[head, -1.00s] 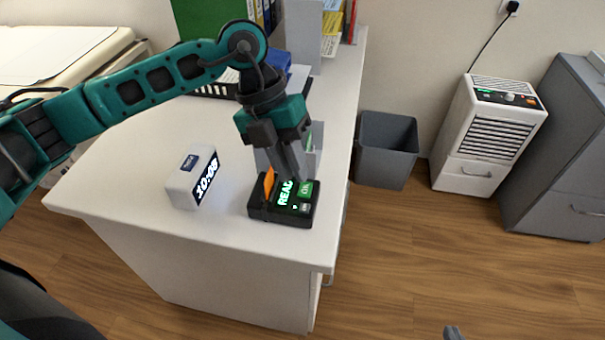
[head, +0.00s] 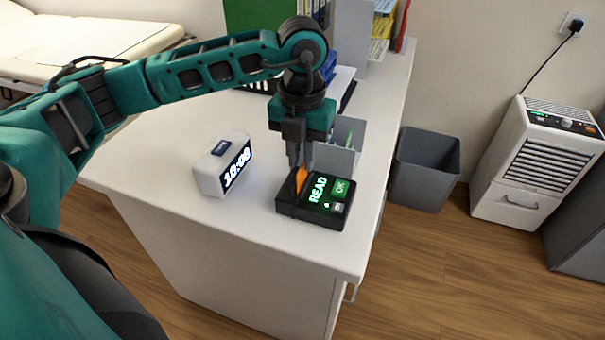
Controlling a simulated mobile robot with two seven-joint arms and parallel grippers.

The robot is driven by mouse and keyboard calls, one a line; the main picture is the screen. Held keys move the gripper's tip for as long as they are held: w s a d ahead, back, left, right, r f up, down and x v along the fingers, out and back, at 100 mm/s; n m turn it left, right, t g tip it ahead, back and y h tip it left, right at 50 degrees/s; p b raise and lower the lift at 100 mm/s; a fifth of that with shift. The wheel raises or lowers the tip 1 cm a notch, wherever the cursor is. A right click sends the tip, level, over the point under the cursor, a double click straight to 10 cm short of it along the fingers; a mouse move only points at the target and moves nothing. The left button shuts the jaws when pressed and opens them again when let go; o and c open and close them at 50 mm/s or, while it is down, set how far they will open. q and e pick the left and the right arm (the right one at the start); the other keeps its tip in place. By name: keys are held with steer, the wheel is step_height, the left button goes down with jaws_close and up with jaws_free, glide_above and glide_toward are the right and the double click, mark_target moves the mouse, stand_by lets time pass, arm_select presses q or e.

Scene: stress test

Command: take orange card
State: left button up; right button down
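The orange card (head: 301,181) stands upright in the slot at the left side of a black card reader (head: 312,208). The reader's lit screen shows READ and OK in green. My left gripper (head: 300,164) points down from above, with its fingertips at the upper edge of the card. The fingers hide the card's top, and I cannot tell whether they are closed on it. My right gripper is out of view.
A white digital clock (head: 207,178) stands left of the reader on the white desk (head: 150,165). A grey holder (head: 338,152) is just behind the reader. A grey bin (head: 424,170) and a white appliance (head: 540,160) stand on the floor to the right.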

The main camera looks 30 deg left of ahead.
arm_select(q)
steer(key=shift+f+b, duration=0.35)
steer(key=shift+f, duration=0.4)
jaws_close()
steer(key=shift+r, duration=0.1)
step_height(320, 180, up, 5)
steer(key=p, duration=0.4)
step_height(320, 180, up, 5)
steer(key=p, duration=0.3)
